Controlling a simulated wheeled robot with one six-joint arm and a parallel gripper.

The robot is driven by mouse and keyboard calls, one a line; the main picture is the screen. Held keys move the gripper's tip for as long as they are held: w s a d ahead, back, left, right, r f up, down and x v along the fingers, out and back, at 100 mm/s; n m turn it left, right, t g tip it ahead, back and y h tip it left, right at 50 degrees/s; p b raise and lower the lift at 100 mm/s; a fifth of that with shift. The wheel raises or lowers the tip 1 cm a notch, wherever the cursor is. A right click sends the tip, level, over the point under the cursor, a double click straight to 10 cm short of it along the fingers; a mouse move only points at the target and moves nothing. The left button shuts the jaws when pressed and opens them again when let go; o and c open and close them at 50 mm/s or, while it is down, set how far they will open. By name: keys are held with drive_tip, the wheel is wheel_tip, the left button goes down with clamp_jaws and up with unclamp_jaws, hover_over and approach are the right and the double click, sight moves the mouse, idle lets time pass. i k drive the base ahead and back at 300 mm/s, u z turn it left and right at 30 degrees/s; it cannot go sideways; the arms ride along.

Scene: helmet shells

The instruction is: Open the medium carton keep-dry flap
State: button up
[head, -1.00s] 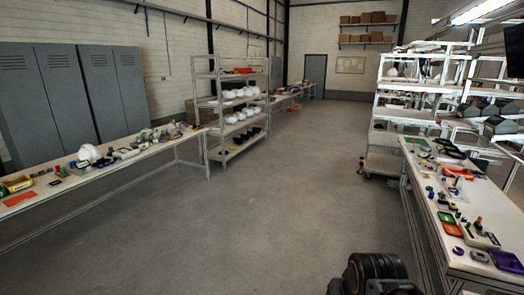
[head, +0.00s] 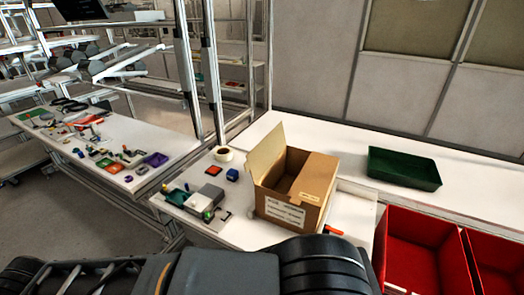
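A brown cardboard carton (head: 285,208) stands on a white table in the head view. It has a white printed label on its front side. One pale flap (head: 265,153) stands up at its left. The top is partly open, with the dark inside showing, while a flap or panel (head: 321,168) covers the right part. I cannot read which flap is the keep-dry one. Dark links of my own arm cross the bottom of the view, in front of the carton's table. My gripper is not in view.
A green tray (head: 404,169) sits right of the carton. Red bins (head: 425,250) stand at the lower right. A tape roll (head: 224,155), a blue block (head: 232,174) and small parts lie left of the carton. Another cluttered table (head: 120,178) is further left, with floor beyond.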

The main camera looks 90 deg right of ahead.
sight(311, 186)
drive_tip(key=z, duration=3.15)
drive_tip(key=k, duration=0.5)
drive_tip(key=u, duration=1.6)
drive_tip(key=i, duration=1)
drive_tip(key=z, duration=2.05)
